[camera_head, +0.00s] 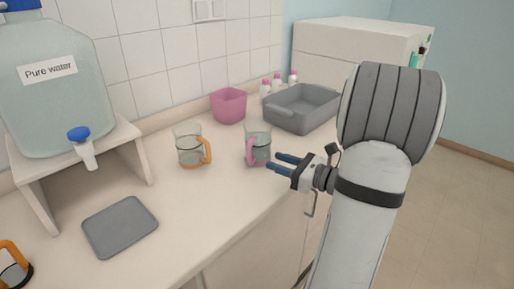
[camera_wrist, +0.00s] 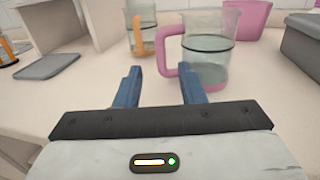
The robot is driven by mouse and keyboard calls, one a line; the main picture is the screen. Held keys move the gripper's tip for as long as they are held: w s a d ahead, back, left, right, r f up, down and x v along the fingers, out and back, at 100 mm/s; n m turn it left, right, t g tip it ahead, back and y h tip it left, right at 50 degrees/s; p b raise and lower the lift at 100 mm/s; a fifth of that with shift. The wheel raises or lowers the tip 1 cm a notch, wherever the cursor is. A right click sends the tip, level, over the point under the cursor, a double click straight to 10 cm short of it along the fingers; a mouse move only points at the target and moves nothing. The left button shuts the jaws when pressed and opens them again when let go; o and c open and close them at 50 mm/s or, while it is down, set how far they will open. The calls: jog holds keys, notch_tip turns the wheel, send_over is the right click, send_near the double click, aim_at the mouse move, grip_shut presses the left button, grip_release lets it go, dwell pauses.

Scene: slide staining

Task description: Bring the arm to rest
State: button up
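My arm reaches in from the lower right in the head view, with my gripper (camera_head: 288,164) at the front edge of the counter. In the wrist view my gripper (camera_wrist: 160,88) has its two blue fingers spread apart, with nothing between them. A glass jug with a pink handle (camera_head: 258,140) stands upright just beyond the fingertips. In the wrist view this jug (camera_wrist: 212,55) is ahead and to the right, its handle towards the fingers. I cannot tell whether a finger touches the handle.
A jug with an orange handle (camera_head: 190,146) stands left of the pink-handled one. A pink container (camera_head: 229,105), a grey tub (camera_head: 302,107) and small bottles (camera_head: 277,82) are behind. A water tank (camera_head: 52,95) and a grey mat (camera_head: 120,226) are at left. Floor (camera_head: 465,215) is clear at right.

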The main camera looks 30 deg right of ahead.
jog(key=shift+a, duration=0.1)
jog(key=a+n+g, duration=0.1)
jog(key=a+n, duration=0.1)
jog(key=a, duration=0.1)
jog(key=s+a+n+g+y+p, duration=0.1)
jog(key=a+n+g, duration=0.1)
jog(key=a, duration=0.1)
jog(key=a+r+n+g+y, duration=0.1)
jog(key=a+g, duration=0.1)
jog(key=a, duration=0.1)
jog(key=shift+s+a+n+p, duration=0.3)
jog(key=shift+n+p, duration=0.05)
jog(key=shift+n, duration=0.05)
jog(key=s+a+n+g, duration=0.1)
jog(key=a+n+g, duration=0.1)
jog(key=a, duration=0.1)
jog(key=s+a+n+g+p, duration=0.1)
jog(key=s+a+n+g, duration=0.1)
jog(key=a, duration=0.1)
jog(key=s+a+n+g, duration=0.2)
jog(key=shift+s+a+n+h+p, duration=0.1)
jog(key=shift+a+n+h+p, duration=0.2)
jog(key=shift+a+n+p, duration=0.1)
jog(key=s+a+r+n+g+h+p, duration=0.1)
jog(key=s+r+n+h+p, duration=0.2)
jog(key=s+n+h, duration=0.6)
jog(key=shift+s+r+n+g+h+p, duration=0.2)
jog(key=shift+n+g+h+p, duration=0.45)
jog(key=shift+n, duration=3.45)
